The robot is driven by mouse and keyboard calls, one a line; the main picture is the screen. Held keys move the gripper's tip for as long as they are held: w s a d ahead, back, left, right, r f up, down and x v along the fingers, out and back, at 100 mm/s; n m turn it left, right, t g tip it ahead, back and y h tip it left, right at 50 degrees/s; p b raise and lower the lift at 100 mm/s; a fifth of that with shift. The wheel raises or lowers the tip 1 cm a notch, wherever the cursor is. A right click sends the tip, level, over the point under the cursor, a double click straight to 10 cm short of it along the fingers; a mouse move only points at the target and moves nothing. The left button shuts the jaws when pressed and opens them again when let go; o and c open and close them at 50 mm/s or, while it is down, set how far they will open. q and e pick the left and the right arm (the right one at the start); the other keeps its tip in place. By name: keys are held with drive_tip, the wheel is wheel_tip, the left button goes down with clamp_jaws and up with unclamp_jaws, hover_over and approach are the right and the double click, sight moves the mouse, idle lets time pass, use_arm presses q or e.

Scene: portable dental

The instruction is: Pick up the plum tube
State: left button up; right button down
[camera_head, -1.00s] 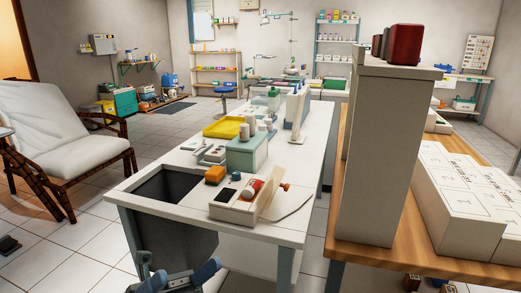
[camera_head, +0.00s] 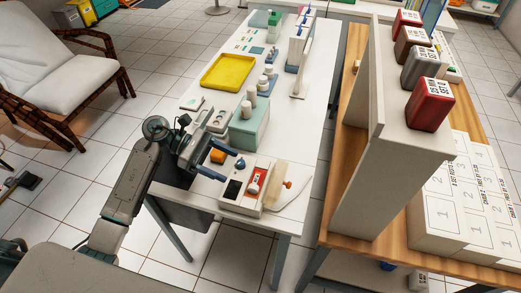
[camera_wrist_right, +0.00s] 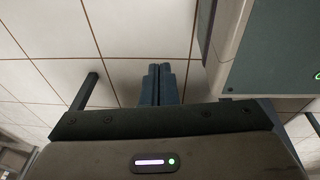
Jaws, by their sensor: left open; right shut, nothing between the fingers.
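I cannot pick out a clearly plum tube. A red and white tube-like item (camera_head: 256,182) lies in a small pale box (camera_head: 241,208) at the near end of the white table, in the head view. My left gripper (camera_head: 226,168) is open and empty, pointing right above the table's near end, just left of the red item and close to an orange block (camera_head: 217,156). It is apart from the red item. In the right wrist view my right gripper (camera_wrist_right: 160,69) is shut and empty, over the tiled floor.
A green box (camera_head: 248,130) with white bottles stands behind the left gripper, and a yellow tray (camera_head: 228,72) lies beyond it. An aisle separates the two tables.

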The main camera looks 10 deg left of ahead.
sight(252, 178)
use_arm(q)
drive_tip(key=shift+y, duration=0.4)
drive_tip(key=d+p, duration=0.1)
drive_tip(key=d+f+p, duration=0.1)
drive_tip(key=w+d+f, duration=0.1)
drive_tip(key=shift+d+p, duration=0.2)
drive_tip(key=shift+p, duration=0.2)
drive_tip(key=shift+d+f+p, duration=0.2)
drive_tip(key=shift+d+p, duration=0.2)
drive_tip(key=shift+p, duration=0.05)
drive_tip(key=p+x, duration=0.2)
drive_tip(key=x, duration=0.2)
drive_tip(key=shift+s+f+p, duration=0.15)
drive_tip(key=shift+f+p, duration=0.1)
drive_tip(key=shift+p, duration=0.1)
drive_tip(key=shift+d+f, duration=0.1)
drive_tip(key=shift+f, duration=0.15)
use_arm(e)
drive_tip(key=s+r+g, duration=0.1)
drive_tip(key=s+r, duration=0.3)
drive_tip(key=r, duration=0.2)
drive_tip(key=shift+r, duration=0.25)
use_arm(q)
drive_tip(key=c, duration=0.7)
